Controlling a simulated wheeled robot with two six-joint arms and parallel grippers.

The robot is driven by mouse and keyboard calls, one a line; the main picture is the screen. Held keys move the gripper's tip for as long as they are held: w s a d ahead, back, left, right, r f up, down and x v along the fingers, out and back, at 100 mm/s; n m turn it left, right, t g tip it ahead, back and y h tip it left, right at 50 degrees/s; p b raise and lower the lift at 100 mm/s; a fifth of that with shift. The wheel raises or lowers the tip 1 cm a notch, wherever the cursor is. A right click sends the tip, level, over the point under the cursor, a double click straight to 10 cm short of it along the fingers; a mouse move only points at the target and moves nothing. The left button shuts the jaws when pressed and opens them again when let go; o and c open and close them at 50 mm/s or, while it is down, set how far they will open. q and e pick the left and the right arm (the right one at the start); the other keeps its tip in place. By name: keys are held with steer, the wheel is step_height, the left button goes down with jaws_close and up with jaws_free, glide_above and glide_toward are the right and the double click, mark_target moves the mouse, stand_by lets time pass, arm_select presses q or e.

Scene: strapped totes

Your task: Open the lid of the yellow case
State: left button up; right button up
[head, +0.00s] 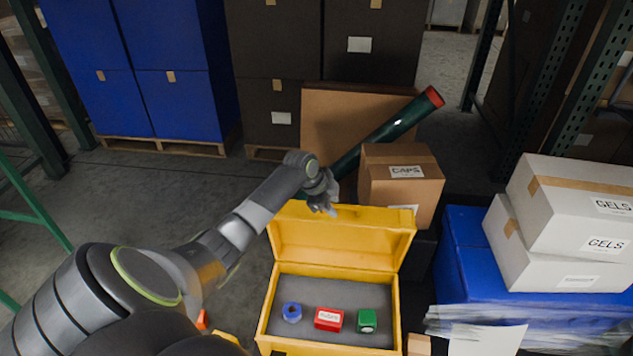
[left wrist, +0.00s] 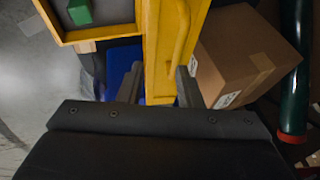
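The yellow case (head: 265,320) stands open at the lower middle of the head view. Its lid (head: 340,240) is raised about upright at the back, and its inside faces me. A blue ring-like piece (head: 292,312), a red block (head: 328,319) and a green block (head: 367,320) lie on its grey floor. My left gripper (head: 322,203) is at the lid's top edge. In the left wrist view, the fingers of my left gripper (left wrist: 160,80) are spread, with the yellow lid edge and its handle (left wrist: 183,35) between or just beyond them; contact is unclear. My right gripper is not in view.
A carton (head: 400,190) and a dark green tube with a red end (head: 400,120) stand close behind the lid. White boxes (head: 570,210) on a blue tote (head: 460,270) are at the right. Open floor (head: 160,190) lies at the left.

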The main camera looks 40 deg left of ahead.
arm_select(q)
steer(key=p+v, duration=0.1)
steer(key=v, duration=1)
steer(key=shift+r, duration=0.2)
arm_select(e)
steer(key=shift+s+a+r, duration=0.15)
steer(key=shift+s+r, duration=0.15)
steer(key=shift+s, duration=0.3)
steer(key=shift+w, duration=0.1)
